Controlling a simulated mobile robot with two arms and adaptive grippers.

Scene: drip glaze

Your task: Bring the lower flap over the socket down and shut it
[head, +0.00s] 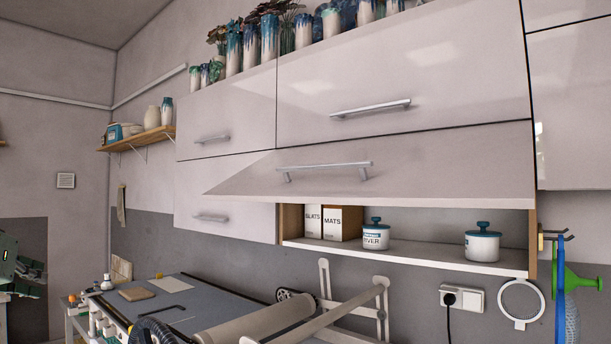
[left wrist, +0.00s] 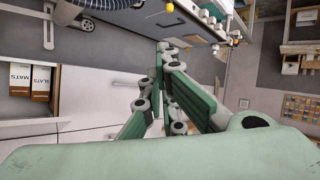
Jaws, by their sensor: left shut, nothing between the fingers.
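The lower flap (head: 400,174) over the socket (head: 462,298) is a glossy pale panel with a bar handle (head: 325,168). It is hinged along its top and stands open, its lower edge tilted out from the cabinet, with the shelf showing below. The double socket is on the grey wall under the cabinet, with a black plug in its left half. My left gripper (head: 22,268) is green and partly cut off at the left edge of the head view, well apart from the flap. In the left wrist view its fingers (left wrist: 164,55) are shut and empty. My right gripper is not in view.
The open shelf holds two boxes (head: 333,222) and two lidded jars (head: 375,234), (head: 482,242). A closed lower flap (head: 225,190) is to the left. A slab roller (head: 260,322) stands below. Vases (head: 270,37) line the cabinet top.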

